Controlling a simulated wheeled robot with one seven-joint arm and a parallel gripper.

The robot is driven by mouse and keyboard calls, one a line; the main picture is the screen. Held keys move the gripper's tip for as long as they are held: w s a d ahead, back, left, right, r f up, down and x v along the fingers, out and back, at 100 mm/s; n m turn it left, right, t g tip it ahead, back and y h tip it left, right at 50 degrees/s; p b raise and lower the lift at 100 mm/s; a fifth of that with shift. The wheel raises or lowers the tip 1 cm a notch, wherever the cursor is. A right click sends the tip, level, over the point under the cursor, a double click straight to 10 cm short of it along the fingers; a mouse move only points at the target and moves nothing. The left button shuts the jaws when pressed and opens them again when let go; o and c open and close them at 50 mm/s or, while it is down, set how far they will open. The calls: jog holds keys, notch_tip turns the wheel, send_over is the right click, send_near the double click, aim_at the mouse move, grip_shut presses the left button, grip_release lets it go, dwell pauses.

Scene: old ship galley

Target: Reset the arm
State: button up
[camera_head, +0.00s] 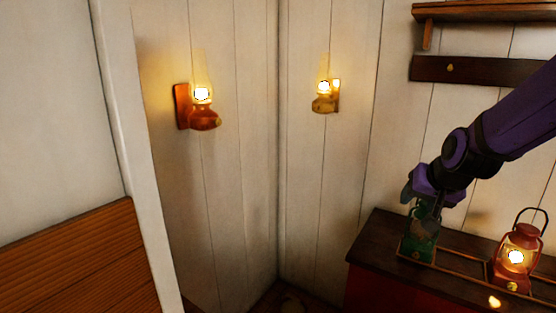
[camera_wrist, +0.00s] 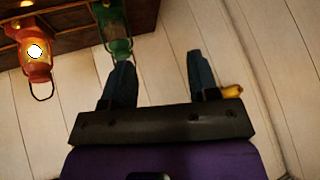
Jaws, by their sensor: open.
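My gripper (camera_head: 422,196) is at the end of my purple arm on the right of the head view, close above a green lantern (camera_head: 420,245) on a dark wooden cabinet top. In the wrist view my gripper (camera_wrist: 158,60) has its two fingers spread apart with nothing between them. There the green lantern (camera_wrist: 115,30) shows beyond the tip of the left finger. I cannot tell whether that finger touches it. In the head view my gripper hides the lantern's top.
A lit red lantern (camera_head: 517,257) stands right of the green one, also on the cabinet top (camera_head: 375,237). Two lit lamps hang on the walls, one red (camera_head: 204,118) and one brass (camera_head: 323,103). A shelf (camera_head: 475,12) and a peg rail (camera_head: 475,70) are at upper right.

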jog(key=s+r+n+g, duration=0.1)
jog(key=s+r, duration=0.4)
jog(key=s, duration=0.7)
jog(key=s+r+n+g, duration=0.1)
jog(key=s+r, duration=0.3)
jog(key=s, duration=0.8)
jog(key=shift+a+r+n, duration=0.35)
jog(key=shift+a+n, duration=0.1)
jog(key=shift+n, duration=0.45)
jog(key=shift+c, duration=0.3)
